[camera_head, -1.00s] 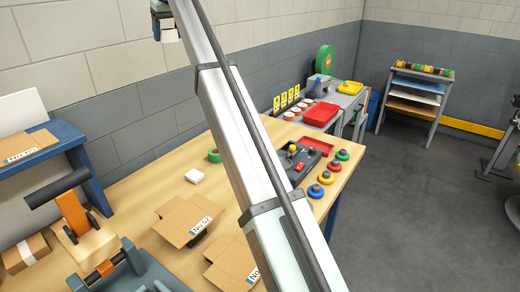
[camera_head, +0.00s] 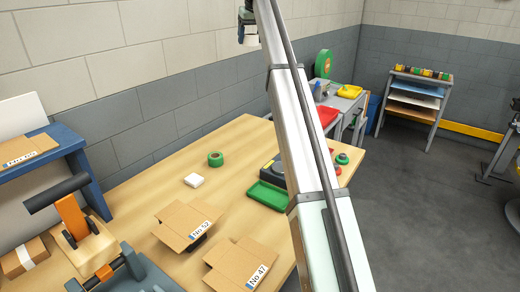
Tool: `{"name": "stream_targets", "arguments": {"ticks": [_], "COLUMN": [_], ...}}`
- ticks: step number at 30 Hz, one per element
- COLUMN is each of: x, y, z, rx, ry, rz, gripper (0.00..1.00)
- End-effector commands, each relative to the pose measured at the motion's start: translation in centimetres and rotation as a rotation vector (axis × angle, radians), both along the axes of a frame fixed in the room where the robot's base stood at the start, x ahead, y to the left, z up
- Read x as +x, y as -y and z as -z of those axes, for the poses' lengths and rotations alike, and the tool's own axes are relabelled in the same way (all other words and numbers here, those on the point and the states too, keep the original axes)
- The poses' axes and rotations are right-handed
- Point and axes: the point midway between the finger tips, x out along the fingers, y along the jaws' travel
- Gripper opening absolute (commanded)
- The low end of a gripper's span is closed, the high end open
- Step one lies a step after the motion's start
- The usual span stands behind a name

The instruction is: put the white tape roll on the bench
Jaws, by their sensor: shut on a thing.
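My gripper (camera_head: 247,34) is high at the top of the camera_head view, in front of the block wall and well above the bench. It is shut on a small whitish thing (camera_head: 251,43) at its lower end. That thing is too small to tell for sure whether it is the white tape roll. The wooden bench (camera_head: 235,140) runs across the middle of the view. My arm hides part of the bench's right side.
Cardboard boxes labelled No 52 (camera_head: 185,222) and No 47 (camera_head: 240,262) lie at the bench front. A green tray (camera_head: 266,196) is beside my arm. A tool with a black roller (camera_head: 57,192) stands at left.

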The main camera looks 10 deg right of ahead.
Motion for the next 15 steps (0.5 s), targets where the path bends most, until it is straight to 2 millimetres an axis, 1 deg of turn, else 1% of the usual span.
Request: {"name": "stream_targets", "arguments": {"ticks": [1, 5, 8, 11, 12, 14, 15], "x": [-0.3, -0.4, -0.4, -0.5, -0.5, -0.5, -0.5], "y": [0.0, 0.0, -0.1, -0.1, -0.1, -0.1, -0.1], "z": [1.2, 4.7, 8.1, 12.1, 13.8, 16.4, 18.1], "rx": [0.0, -0.001, 0.0, 0.0, 0.0, 0.0, 0.0], "ry": [0.0, -0.001, -0.003, -0.003, -0.003, -0.003, -0.004], "rz": [0.0, -0.001, -0.001, -0.001, -0.001, -0.001, -0.001], "gripper": [0.38, 0.38, 0.38, 0.38, 0.38, 0.38, 0.38]}}
